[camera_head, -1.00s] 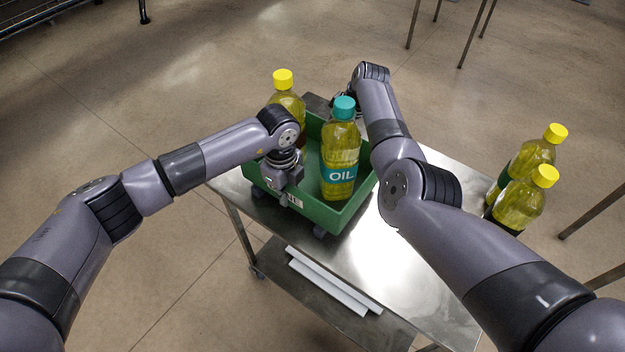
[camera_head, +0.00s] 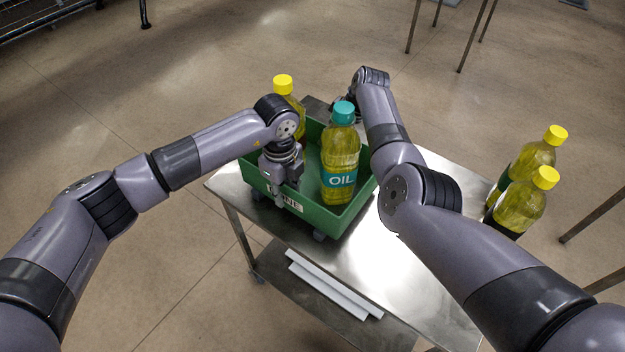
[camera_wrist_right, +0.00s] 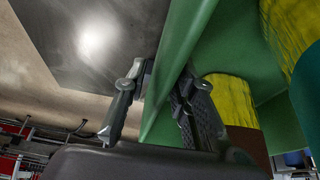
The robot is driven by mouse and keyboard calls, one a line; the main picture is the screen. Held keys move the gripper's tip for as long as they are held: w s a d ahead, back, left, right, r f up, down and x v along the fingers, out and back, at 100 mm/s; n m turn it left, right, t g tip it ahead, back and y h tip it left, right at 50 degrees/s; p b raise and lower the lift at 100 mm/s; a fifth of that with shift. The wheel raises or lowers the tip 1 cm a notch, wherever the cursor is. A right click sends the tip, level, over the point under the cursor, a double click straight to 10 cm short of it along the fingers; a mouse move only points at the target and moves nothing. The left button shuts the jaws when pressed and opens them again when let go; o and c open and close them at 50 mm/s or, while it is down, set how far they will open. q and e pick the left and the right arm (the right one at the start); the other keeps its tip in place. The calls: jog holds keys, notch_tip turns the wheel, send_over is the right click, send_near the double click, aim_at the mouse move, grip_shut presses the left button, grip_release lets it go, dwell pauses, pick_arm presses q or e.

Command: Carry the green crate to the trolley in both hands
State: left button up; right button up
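The green crate (camera_head: 322,219) stands on the steel trolley (camera_head: 368,262), near its far left end, with dark blocks under it. In the crate stand an oil bottle with a teal cap (camera_head: 340,160) and a yellow-capped bottle (camera_head: 292,105), partly hidden by my left arm. My left gripper (camera_head: 279,198) points down at the crate's near left wall, beside the label; its finger gap is not clear.
Two yellow-capped bottles (camera_head: 521,203) stand to the right, beyond the trolley's edge; their support is mostly hidden. White strips (camera_head: 328,287) lie on the trolley's lower shelf. Thin table legs stand at the upper right. The floor to the left and behind is open.

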pick_arm(q)
notch_tip(320, 180, up, 8)
jog(key=shift+f, duration=0.1)
jog(key=shift+r, duration=0.45)
pick_arm(e)
jog(key=shift+r, duration=0.1)
jog(key=v, duration=1.1)
jog(key=shift+d+r, duration=0.1)
jog(key=shift+r, duration=0.3)
